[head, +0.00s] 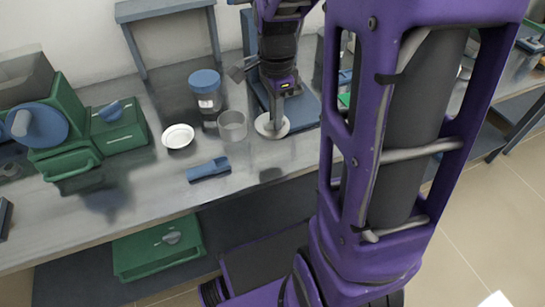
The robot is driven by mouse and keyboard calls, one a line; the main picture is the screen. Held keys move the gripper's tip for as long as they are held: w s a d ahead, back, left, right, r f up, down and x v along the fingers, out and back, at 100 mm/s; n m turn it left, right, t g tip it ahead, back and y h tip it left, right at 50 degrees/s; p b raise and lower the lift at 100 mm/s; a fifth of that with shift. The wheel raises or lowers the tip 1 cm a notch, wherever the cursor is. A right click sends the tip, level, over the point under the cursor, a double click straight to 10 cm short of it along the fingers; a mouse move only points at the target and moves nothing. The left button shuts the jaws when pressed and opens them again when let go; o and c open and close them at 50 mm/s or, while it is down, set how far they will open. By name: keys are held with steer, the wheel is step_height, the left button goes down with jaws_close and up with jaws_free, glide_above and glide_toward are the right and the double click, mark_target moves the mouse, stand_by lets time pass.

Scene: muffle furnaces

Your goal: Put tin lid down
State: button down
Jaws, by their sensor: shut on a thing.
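My gripper (275,108) points down over the bench near the back right, shut on the tin lid (264,129). The lid is a pale, flat, round disc, about level, just under the fingers. The fingers are small and dark here and partly blend with what is behind them. I cannot tell whether the lid touches the bench or hangs just above it. A grey, open, see-through or metallic tin (232,127) stands just left of the lid, apart from it.
A jar with a blue lid (205,92), a white dish (178,137) and a blue block-like tool (208,170) are to the left. A blue board (300,112) lies behind right. Green furnaces (65,130) stand far left. The bench front (150,215) is clear.

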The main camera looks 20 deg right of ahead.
step_height(320, 180, down, 10)
steer(key=shift+r+b, duration=0.2)
steer(key=shift+b, duration=0.8)
steer(key=shift+f, duration=0.15)
steer(key=shift+f, duration=0.1)
steer(key=c, duration=0.9)
jaws_free()
steer(key=shift+o, duration=0.2)
step_height(320, 180, up, 12)
steer(key=p, duration=0.2)
steer(key=shift+s+r+p, duration=0.1)
steer(key=shift+r+p, duration=0.15)
steer(key=shift+p, duration=0.15)
